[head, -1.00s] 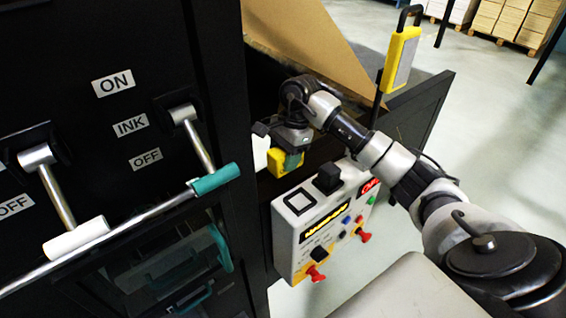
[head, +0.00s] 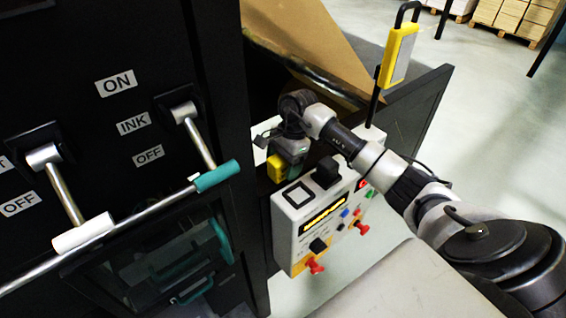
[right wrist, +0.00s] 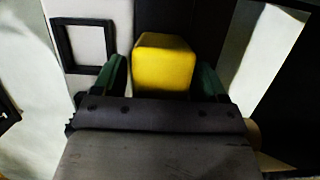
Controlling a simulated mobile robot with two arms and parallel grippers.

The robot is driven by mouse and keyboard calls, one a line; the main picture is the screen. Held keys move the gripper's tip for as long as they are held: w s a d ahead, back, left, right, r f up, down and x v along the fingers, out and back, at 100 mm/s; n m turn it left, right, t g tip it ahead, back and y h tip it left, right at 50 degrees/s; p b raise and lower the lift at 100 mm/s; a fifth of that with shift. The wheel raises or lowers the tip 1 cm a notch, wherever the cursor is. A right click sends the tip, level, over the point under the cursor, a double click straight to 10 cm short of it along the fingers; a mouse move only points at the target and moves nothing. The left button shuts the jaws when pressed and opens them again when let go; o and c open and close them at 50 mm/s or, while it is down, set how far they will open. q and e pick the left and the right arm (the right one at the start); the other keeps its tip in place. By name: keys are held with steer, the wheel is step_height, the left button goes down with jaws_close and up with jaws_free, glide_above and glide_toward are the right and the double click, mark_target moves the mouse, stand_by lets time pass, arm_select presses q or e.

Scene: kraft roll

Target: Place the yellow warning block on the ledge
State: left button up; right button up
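The yellow warning block (head: 277,168) is in my right gripper (head: 290,160), just behind the white control box. In the right wrist view the yellow block (right wrist: 163,62) sits between the two green fingers (right wrist: 163,78), which are closed on its sides. A white top face with a black square outline (head: 298,195) lies right beside and below the block. The square outline also shows in the right wrist view (right wrist: 83,46), left of the block. I cannot tell for sure which surface is the ledge, or whether the block touches anything below. My left gripper is not in view.
The control box (head: 325,225) carries a black knob (head: 327,172) and red knobs close to the gripper. A black machine with levers (head: 205,150) stands at left. A brown sheet (head: 310,45) rises behind. A yellow-framed handle (head: 399,55) stands at right. Open floor lies beyond.

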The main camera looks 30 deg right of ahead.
steer(key=shift+r, duration=0.25)
steer(key=shift+d+r, duration=0.15)
steer(key=shift+r, duration=0.15)
steer(key=b+v, duration=0.3)
steer(key=v, duration=0.8)
steer(key=shift+r+b, duration=0.15)
steer(key=shift+b, duration=0.25)
stand_by(0.5)
